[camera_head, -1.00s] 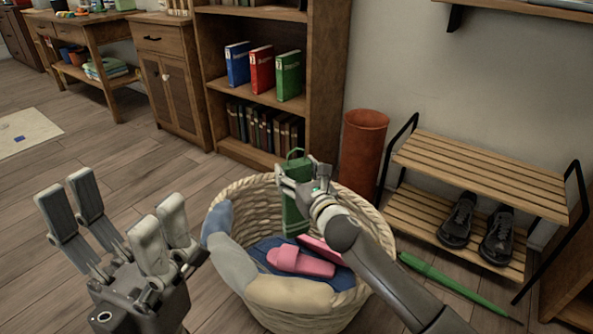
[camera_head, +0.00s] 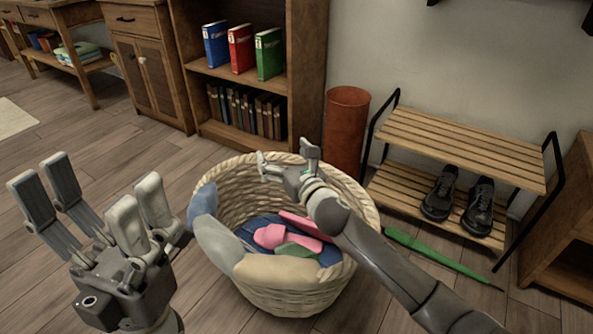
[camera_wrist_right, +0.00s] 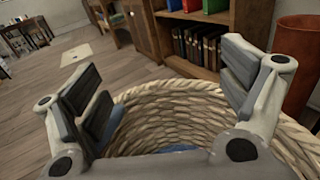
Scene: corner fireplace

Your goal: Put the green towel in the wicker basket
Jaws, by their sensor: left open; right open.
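The wicker basket (camera_head: 365,205) stands on the floor at the centre. Pink slippers (camera_head: 268,236) lie in it on blue cloth, with a small green piece (camera_head: 298,250) beside them. This piece is mostly flat and partly hidden; I cannot tell whether it is the whole towel. My right gripper (camera_head: 286,162) is open and empty above the basket's far part; its spread fingers also show in the right wrist view (camera_wrist_right: 165,88). My left gripper (camera_head: 88,185) is open and empty at the left, apart from the basket.
A cloth liner in blue, grey and beige hangs over the basket's left and near rim. A green umbrella (camera_head: 435,256) lies on the floor at right, by a shoe rack (camera_head: 460,150) with black shoes. A red-brown cylinder (camera_head: 346,130) and a bookcase (camera_head: 305,60) stand behind. Floor at left is clear.

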